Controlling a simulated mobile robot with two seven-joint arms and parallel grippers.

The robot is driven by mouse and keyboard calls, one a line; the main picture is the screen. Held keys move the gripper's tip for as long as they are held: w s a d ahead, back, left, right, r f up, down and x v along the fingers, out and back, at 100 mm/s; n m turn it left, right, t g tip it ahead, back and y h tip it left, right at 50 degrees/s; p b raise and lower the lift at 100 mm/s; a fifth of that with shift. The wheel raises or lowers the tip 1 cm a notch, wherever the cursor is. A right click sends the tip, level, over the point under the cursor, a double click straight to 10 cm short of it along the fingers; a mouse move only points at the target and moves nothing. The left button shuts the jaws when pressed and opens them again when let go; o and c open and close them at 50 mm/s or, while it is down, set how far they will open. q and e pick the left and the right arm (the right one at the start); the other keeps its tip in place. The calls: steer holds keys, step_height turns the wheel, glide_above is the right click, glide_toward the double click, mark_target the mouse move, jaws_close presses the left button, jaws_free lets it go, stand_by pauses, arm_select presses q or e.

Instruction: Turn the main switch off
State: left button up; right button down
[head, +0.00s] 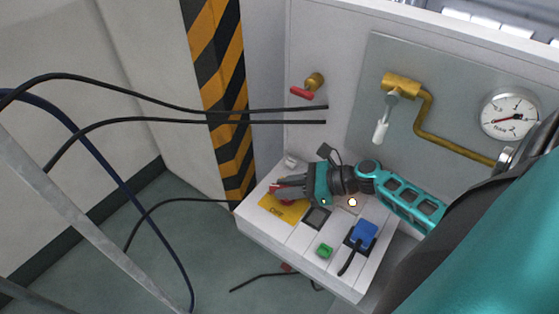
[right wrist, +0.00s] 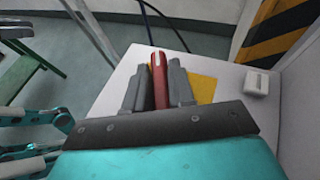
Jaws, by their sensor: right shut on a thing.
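The main switch has a red handle (right wrist: 159,75) over a yellow plate (head: 281,210) at the left end of a white control box. My right gripper (head: 280,190) reaches in from the right above the plate. In the right wrist view its two grey fingers (right wrist: 159,88) are shut on the red handle, one on each side. The fingers hide much of the switch in the head view, and its exact turn angle is hard to tell.
The control box (head: 300,262) also bears a green button (head: 325,251) and a blue plug (head: 363,234) with a black cable. Behind stand a brass valve with a red lever (head: 302,93), a brass pipe (head: 430,117) and a gauge (head: 510,114). Cables hang at left.

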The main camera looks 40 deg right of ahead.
steer(key=c, duration=1)
jaws_free()
steer(key=shift+c, duration=0.2)
steer(key=shift+a, duration=0.1)
